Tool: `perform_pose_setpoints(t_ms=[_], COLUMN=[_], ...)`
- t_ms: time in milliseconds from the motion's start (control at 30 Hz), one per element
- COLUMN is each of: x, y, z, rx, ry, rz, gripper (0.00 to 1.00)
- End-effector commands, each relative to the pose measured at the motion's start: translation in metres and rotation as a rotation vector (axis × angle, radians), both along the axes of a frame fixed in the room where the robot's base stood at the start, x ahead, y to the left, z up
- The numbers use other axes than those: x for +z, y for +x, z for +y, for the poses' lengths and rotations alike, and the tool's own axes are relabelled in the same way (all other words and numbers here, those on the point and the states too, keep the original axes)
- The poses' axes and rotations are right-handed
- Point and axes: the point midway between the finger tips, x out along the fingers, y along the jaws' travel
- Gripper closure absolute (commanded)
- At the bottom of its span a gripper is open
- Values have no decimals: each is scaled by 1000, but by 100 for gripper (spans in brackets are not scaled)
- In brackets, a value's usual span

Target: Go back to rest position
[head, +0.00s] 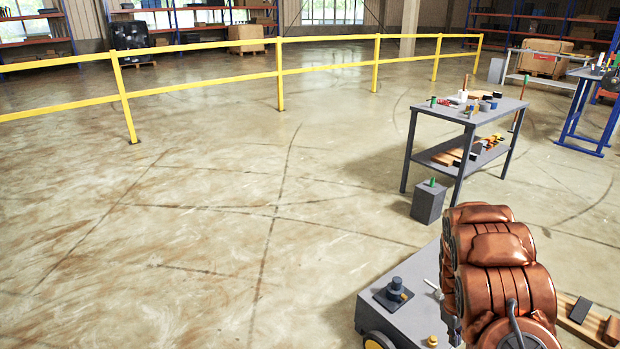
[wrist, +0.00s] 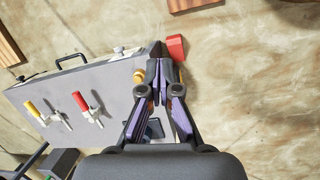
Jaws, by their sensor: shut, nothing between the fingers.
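My gripper (wrist: 159,64) shows in the wrist view with its dark and purple fingers together at the tips, and nothing is held between them. It points over the edge of a grey unit (wrist: 75,90) carrying a red-handled lever (wrist: 80,101) and a yellow-handled lever (wrist: 32,108). A small red piece (wrist: 175,48) is just beyond the fingertips; whether they touch it I cannot tell. In the head view my copper-coloured arm is at the lower right and my gripper is out of sight. A grey wheeled unit (head: 370,320) stands beside the arm.
A grey two-level workbench (head: 466,111) with tools stands at the right, with a grey block (head: 428,202) on the floor in front of it. Wooden boards (head: 595,328) lie at the lower right. A yellow railing (head: 210,85) crosses the back. The floor at left and centre is clear.

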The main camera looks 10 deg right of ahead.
Motion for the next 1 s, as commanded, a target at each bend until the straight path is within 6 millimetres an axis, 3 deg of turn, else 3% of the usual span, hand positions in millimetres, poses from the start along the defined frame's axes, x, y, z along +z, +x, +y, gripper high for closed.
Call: perform_pose_setpoints(t_ms=[33, 400, 667, 1000], x=[29, 163, 247, 339], y=[1, -17, -41, -88], z=[6, 63, 111, 179], rx=[-11, -115, -179, -243], ry=[-10, -35, -32, -2], rz=[-4, -14, -27, -42], gripper=[100, 100, 100, 100])
